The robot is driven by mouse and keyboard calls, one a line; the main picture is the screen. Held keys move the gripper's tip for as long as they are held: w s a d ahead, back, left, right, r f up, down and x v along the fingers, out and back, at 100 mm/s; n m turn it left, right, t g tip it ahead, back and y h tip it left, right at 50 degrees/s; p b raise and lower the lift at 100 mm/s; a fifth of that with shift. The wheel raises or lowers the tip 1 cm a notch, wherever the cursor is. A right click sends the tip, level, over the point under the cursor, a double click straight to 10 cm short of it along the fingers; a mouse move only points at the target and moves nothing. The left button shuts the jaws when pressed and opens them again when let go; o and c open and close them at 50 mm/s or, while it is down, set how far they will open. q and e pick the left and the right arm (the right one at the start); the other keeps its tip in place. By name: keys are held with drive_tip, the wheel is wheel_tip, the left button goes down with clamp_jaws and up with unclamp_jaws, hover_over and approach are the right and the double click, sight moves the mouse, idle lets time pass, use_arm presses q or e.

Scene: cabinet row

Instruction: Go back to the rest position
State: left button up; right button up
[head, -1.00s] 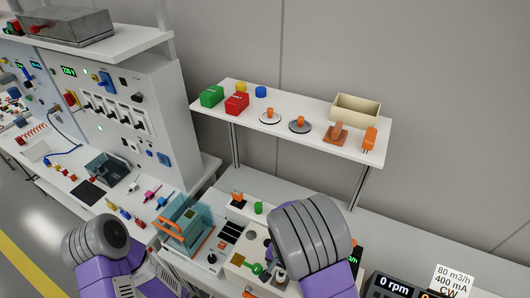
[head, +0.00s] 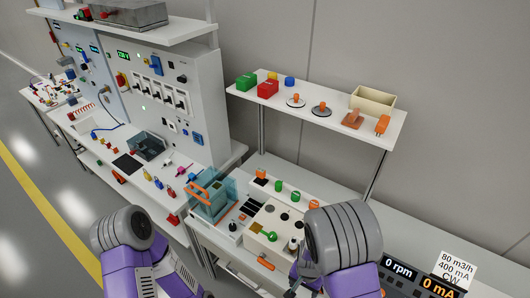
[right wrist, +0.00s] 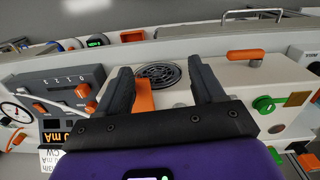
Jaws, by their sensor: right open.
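My right gripper (right wrist: 163,88) is open and empty in the right wrist view, its two dark fingers spread above a light panel. A round dark grille (right wrist: 158,74) and an orange part (right wrist: 145,98) show between and beyond the fingers; I cannot tell how far below they are. In the head view my right arm reaches in at the lower right, over the bench, and its grey link hides most of the right gripper. My left arm shows at the lower left of the head view; its gripper is not visible.
A white shelf (head: 350,130) carries red and green boxes and a beige bin (head: 372,100). Below it stand a clear-sided box (head: 211,195) and a panel with a green knob (head: 266,237). A switch cabinet (head: 190,80) is at left. Open floor (head: 40,210) lies at far left.

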drive_tip(key=s+a+f+n+y, duration=0.2)
drive_tip(key=s+f+n+y, duration=0.15)
drive_tip(key=s+f, duration=0.5)
use_arm(q)
wheel_tip(320, 180, down, 14)
drive_tip(key=b, duration=1.4)
drive_tip(key=shift+w, duration=0.15)
use_arm(e)
wheel_tip(320, 180, down, 14)
drive_tip(key=t, duration=0.1)
drive_tip(key=shift+w+a+f+y, duration=0.2)
drive_tip(key=shift+w+f+y, duration=0.05)
drive_tip(key=shift+w+y, duration=0.1)
drive_tip(key=shift+c, duration=0.5)
